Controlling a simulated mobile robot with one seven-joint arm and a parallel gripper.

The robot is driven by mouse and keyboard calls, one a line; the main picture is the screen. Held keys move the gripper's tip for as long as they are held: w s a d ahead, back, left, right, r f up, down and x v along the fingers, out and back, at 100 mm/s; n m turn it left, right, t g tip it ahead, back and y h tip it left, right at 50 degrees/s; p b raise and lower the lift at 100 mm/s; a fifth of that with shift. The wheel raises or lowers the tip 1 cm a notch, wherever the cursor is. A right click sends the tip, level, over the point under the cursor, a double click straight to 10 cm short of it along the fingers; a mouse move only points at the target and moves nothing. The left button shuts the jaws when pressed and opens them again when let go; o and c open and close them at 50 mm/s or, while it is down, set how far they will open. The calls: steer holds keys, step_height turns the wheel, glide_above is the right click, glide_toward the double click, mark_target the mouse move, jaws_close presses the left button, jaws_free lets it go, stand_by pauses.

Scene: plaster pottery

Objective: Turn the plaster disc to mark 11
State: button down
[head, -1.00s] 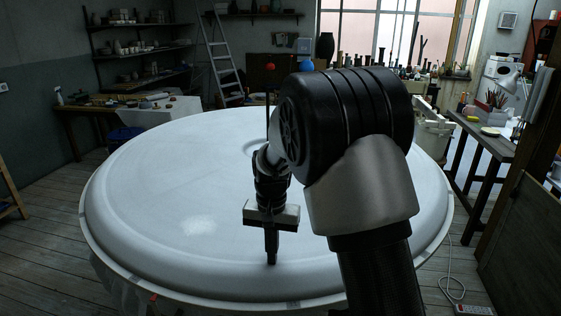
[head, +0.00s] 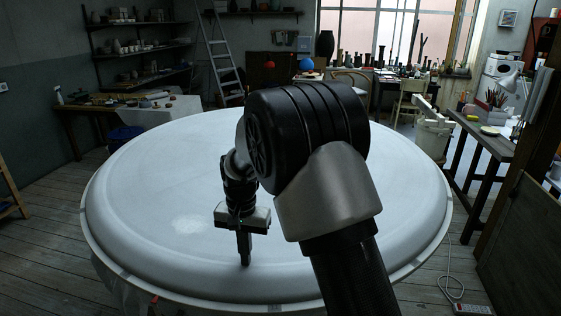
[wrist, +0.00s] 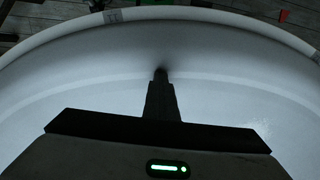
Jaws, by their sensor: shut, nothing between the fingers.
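The large white plaster disc (head: 150,190) lies flat in the middle of the head view, with a raised rounded rim. My gripper (head: 245,263) is shut and empty, pointing down at the near part of the disc by the rim. In the wrist view the shut fingertips (wrist: 161,72) meet the inner side of the rim and look to be touching or very close to it; I cannot tell which. A grey mark block (wrist: 113,16) shows on the outer edge band in the wrist view. No number on it is readable. My arm hides the disc's right middle part.
A wooden side table (head: 480,135) stands at the right, with a cable and power strip (head: 472,309) on the floor. A ladder (head: 220,55), a cluttered table (head: 140,108) and shelves stand behind.

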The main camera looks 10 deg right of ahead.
steer(key=shift+s+a+f, duration=0.15)
steer(key=shift+a+f, duration=0.1)
steer(key=shift+a, duration=0.5)
steer(key=shift+d+r, duration=0.1)
